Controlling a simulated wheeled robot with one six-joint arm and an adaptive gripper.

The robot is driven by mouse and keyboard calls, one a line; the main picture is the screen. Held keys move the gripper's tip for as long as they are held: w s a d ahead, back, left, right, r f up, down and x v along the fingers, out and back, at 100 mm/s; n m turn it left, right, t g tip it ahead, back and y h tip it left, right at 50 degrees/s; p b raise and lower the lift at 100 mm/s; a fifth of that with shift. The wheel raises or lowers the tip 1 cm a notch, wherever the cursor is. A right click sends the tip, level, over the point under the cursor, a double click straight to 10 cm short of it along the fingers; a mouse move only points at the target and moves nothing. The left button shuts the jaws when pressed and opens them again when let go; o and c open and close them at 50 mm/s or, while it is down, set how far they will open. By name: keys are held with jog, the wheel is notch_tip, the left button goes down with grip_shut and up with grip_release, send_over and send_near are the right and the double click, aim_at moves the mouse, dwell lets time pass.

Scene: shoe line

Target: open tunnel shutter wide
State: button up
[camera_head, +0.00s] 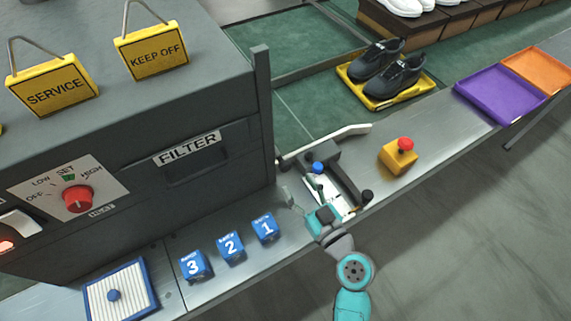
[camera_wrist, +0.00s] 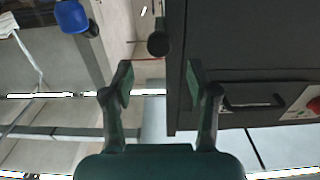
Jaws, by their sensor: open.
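The tunnel (camera_head: 225,110) is a dark grey housing at the left in the head view. A tall dark upright panel (camera_head: 262,110) stands at its right end. I cannot tell for sure whether this is the shutter or how far it is open. My gripper (camera_head: 291,200) is at the tunnel's right front corner, just right of the blue block 1. In the wrist view my gripper (camera_wrist: 158,82) is open, with its two fingers apart and nothing held. A black round knob (camera_wrist: 158,43) shows beyond the fingertips, beside a dark housing wall (camera_wrist: 245,45).
A lever fixture with a blue knob (camera_head: 317,167) and a black knob (camera_head: 367,196) stands close to my gripper. Numbered blue blocks (camera_head: 230,247) line the left ledge. A red-topped yellow button box (camera_head: 398,157) is to the right. Black shoes (camera_head: 393,75) sit in a yellow tray.

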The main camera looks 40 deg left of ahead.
aim_at(287, 169)
jog(key=x, duration=0.7)
jog(key=shift+w+a, duration=0.15)
jog(key=shift+a, duration=0.05)
grip_shut()
